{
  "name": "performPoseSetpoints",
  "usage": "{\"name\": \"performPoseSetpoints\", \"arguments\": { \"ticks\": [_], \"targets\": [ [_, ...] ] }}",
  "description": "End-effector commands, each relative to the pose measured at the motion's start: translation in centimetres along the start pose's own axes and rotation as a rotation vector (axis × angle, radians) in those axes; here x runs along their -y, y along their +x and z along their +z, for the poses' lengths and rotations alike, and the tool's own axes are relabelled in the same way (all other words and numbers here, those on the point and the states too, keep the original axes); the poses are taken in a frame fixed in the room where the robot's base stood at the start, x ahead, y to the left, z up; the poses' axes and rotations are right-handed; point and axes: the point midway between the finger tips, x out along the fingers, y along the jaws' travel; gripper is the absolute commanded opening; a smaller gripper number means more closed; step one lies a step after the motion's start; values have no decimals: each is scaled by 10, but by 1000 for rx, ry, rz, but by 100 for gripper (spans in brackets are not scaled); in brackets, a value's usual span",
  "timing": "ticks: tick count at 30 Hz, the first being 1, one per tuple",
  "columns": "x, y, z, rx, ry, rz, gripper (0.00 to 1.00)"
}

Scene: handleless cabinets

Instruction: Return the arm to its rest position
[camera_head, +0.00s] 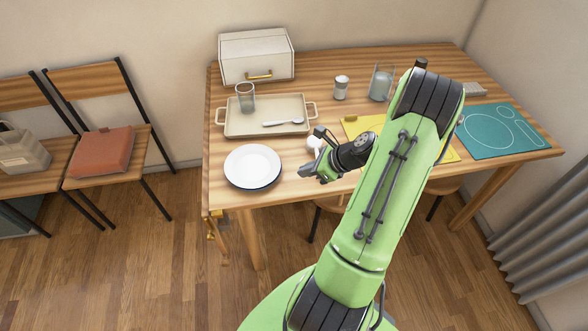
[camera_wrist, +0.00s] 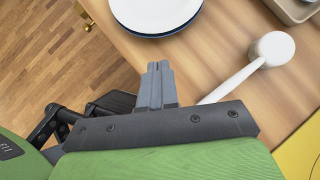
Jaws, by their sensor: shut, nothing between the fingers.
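My green arm (camera_head: 370,220) reaches up from the bottom of the head view and bends over the front of the wooden table (camera_head: 225,195). My gripper (camera_head: 305,171) is above the table's front part, just right of the white plate (camera_head: 252,166). In the wrist view, my gripper (camera_wrist: 158,68) has its fingers together with nothing between them. The plate (camera_wrist: 155,12) lies beyond the fingertips there. A white ladle-like utensil (camera_wrist: 270,48) lies to the right of the fingers. My arm hides part of the yellow mat (camera_head: 362,126).
A tray (camera_head: 235,130) holds a glass (camera_head: 245,97) and a spoon (camera_head: 284,122). A white box (camera_head: 256,56), a can (camera_head: 341,87) and another glass (camera_head: 381,83) stand behind. A teal mat (camera_head: 499,130) lies right. Chairs (camera_head: 100,150) stand left; the floor between is clear.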

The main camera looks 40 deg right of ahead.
Motion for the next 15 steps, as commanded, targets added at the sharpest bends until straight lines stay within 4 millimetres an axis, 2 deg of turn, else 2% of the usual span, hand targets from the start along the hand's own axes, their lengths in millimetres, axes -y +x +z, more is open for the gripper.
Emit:
{"name": "performPoseSetpoints", "arguments": {
  "ticks": [1,6,15],
  "targets": [
    [1,-14,2,-1,2,-5,0],
    [0,-35,0,-1,2,-2,0],
    [0,-37,-1,-1,1,0,0]
  ]
}}
